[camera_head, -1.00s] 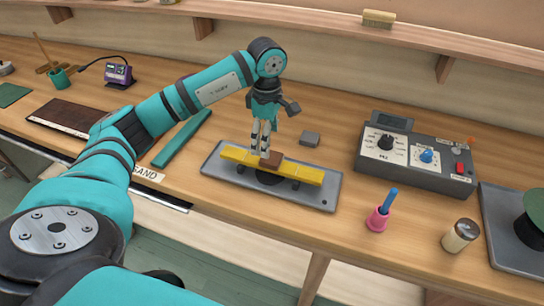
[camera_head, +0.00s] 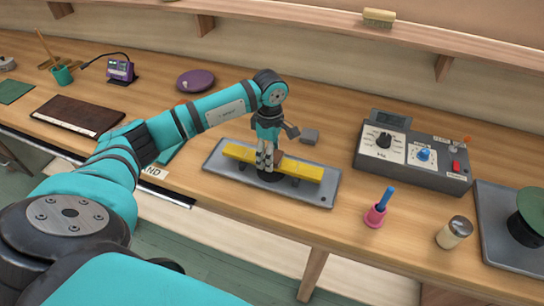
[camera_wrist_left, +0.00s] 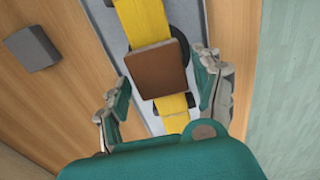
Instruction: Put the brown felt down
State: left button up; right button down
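The brown felt (camera_head: 279,156), a small square pad, is at the middle of the yellow bar (camera_head: 302,170), close to my left gripper (camera_head: 265,167). In the left wrist view the brown felt (camera_wrist_left: 157,68) covers part of the yellow bar (camera_wrist_left: 143,20) and lies between the fingertips of my left gripper (camera_wrist_left: 165,78). The fingers are spread, with a gap visible on both sides of the felt. I cannot tell whether the felt rests flat on the bar. My right gripper is not in view.
The bar stands on a grey tray (camera_head: 222,165). A small grey block (camera_head: 309,136) lies behind it. A control box (camera_head: 425,165), a pink cup (camera_head: 375,215) and a jar (camera_head: 454,233) stand to the right. A purple dish (camera_head: 195,81) is behind my arm.

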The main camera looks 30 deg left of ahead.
pick_arm(q)
jog(key=c, duration=0.6)
jog(key=shift+r, duration=0.15)
